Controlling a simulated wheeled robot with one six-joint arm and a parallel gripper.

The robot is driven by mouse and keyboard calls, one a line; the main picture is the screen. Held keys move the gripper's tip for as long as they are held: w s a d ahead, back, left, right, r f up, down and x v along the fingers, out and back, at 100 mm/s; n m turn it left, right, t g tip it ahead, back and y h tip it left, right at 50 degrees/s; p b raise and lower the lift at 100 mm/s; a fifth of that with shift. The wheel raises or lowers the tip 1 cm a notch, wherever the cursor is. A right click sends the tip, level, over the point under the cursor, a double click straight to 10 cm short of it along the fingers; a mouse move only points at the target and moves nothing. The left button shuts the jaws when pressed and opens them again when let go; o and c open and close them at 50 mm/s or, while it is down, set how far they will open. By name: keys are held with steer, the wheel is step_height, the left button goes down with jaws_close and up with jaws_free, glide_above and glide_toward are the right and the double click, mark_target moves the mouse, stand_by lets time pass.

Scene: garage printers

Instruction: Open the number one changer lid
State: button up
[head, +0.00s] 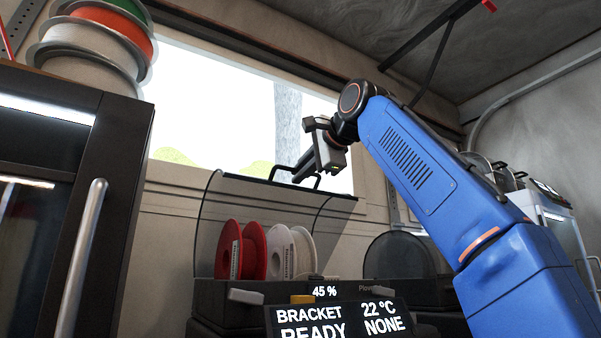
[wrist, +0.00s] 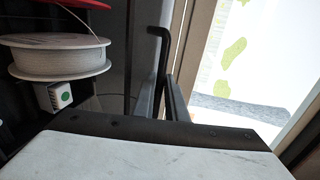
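A filament changer (head: 232,305) with a dark base stands in the head view's lower middle. Its clear curved lid (head: 208,225) stands raised, its dark edge high above a red spool (head: 252,250) and a white spool (head: 303,252). A black bar handle (head: 281,169) is on that edge. My gripper (head: 298,176) is at the handle from above. In the wrist view the handle (wrist: 159,42) runs down between the two close fingers (wrist: 168,98), which look closed on it. The exact contact is partly hidden. I see no readable number on the changer.
A second changer (head: 400,257) with a lower lid stands at the right, partly behind my arm. A display (head: 338,318) is in front. A dark cabinet with a vertical handle (head: 82,255) is at the left, with spools (head: 95,45) on top. A window is behind.

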steer(key=v, duration=1.7)
steer(key=shift+s, duration=0.15)
steer(key=shift+d, duration=0.15)
